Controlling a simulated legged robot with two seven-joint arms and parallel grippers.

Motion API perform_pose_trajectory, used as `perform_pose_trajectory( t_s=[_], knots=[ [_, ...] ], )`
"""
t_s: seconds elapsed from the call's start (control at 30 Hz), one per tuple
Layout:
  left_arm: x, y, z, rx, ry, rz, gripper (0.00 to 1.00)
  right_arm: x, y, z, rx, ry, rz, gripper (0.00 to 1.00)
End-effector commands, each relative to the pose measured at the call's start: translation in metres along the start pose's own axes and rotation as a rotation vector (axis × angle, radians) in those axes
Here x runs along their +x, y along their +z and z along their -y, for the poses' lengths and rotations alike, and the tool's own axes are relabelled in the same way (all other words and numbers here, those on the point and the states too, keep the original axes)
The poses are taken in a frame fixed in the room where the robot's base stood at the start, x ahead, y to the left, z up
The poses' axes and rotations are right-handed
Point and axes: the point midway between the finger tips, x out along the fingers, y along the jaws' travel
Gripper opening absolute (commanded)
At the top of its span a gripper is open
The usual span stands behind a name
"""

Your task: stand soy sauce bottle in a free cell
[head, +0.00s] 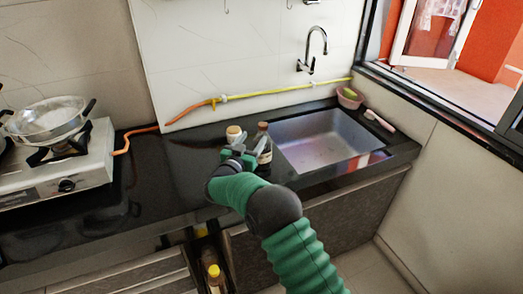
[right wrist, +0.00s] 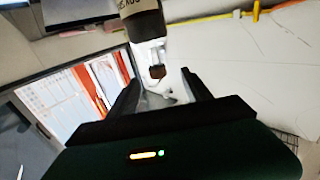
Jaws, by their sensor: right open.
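The soy sauce bottle (head: 264,142), dark with a pale label, stands upright on the black counter just left of the sink. My left gripper is out of view.
A jar with a pale lid (head: 233,133) stands close left of the soy sauce bottle. The sink (head: 325,140) lies to the right, and a gas stove (head: 60,165) with a pan stands at left. The counter between stove and jar is clear.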

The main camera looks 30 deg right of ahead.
Motion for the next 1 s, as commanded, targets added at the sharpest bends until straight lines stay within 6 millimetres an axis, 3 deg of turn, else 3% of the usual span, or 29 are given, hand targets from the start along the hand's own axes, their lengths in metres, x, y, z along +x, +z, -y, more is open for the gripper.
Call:
perform_pose_trajectory(
  t_s=[0.1, 0.27, 0.5, 0.73, 1.0],
  knots=[
    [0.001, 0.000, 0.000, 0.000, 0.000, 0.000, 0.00, 0.022, 0.001, -0.001, 0.001, 0.002, 0.000, 0.57],
    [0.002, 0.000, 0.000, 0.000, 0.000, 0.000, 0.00, 0.038, 0.002, -0.004, 0.000, 0.002, -0.001, 0.57],
    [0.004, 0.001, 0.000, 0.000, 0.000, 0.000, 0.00, 0.076, 0.004, -0.007, 0.002, 0.000, -0.001, 0.57],
    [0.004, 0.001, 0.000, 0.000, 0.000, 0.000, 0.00, 0.080, 0.003, -0.007, -0.001, -0.001, -0.001, 0.57],
    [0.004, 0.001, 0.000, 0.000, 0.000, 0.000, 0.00, 0.080, 0.004, -0.006, 0.000, -0.001, 0.000, 0.24]
  ],
)
